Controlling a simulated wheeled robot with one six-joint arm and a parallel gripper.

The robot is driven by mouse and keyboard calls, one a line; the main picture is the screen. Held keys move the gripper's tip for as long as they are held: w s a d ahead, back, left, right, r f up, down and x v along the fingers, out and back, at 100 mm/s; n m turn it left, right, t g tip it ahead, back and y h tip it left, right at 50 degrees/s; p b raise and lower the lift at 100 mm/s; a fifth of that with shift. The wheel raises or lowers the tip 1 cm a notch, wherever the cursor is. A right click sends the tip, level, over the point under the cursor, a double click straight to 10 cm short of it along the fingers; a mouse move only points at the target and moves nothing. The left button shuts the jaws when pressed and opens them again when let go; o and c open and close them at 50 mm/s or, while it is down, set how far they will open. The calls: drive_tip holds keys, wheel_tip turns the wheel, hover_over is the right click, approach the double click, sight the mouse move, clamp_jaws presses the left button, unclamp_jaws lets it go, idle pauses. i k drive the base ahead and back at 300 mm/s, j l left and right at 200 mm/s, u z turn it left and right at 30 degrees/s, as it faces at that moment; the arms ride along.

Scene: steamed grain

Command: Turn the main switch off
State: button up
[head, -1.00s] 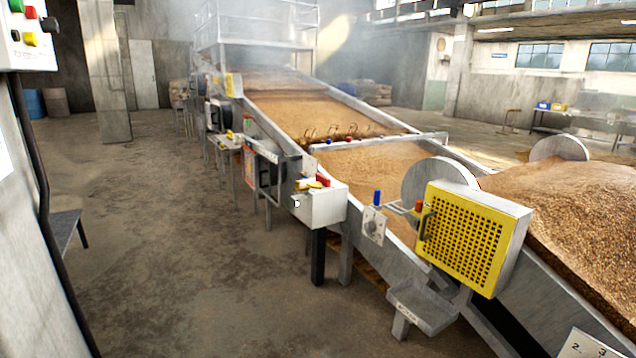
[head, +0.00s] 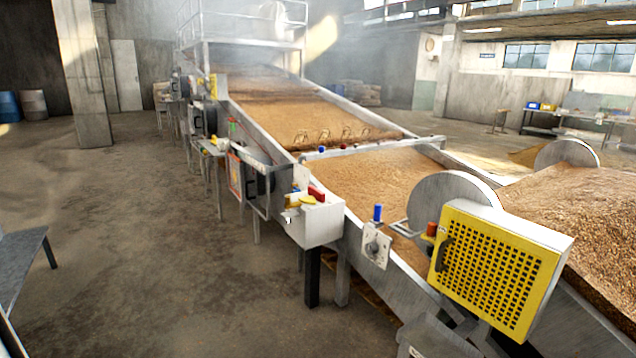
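No part is clearly marked as the main switch at this size. A pale plate with a round knob (head: 376,246) sits on the near side of the grain conveyor (head: 275,167), with a blue peg (head: 377,212) above it. I cannot tell the knob's setting. A white box (head: 318,228) to its left carries a red part (head: 316,194) and a yellow part (head: 306,200) on top. My gripper is not in view.
A yellow perforated guard (head: 492,270) with a dark handle sticks out at the right. A grey table (head: 20,262) stands at the left edge. Blue and grey barrels (head: 34,105) stand far left. The concrete floor (head: 130,240) between is clear.

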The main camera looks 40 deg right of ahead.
sight(314, 193)
drive_tip(key=i+l, duration=0.3)
drive_tip(key=i, duration=0.15)
drive_tip(key=i+l+z, duration=0.1)
drive_tip(key=i+l, duration=0.5)
drive_tip(key=i, duration=0.25)
drive_tip(key=i+l+z, duration=0.1)
drive_tip(key=i+l, duration=0.2)
drive_tip(key=i, duration=0.15)
drive_tip(key=i+l, duration=0.25)
drive_tip(key=i, duration=0.2)
drive_tip(key=i+l+z, duration=0.1)
drive_tip(key=i+l, duration=0.15)
drive_tip(key=i, duration=0.25)
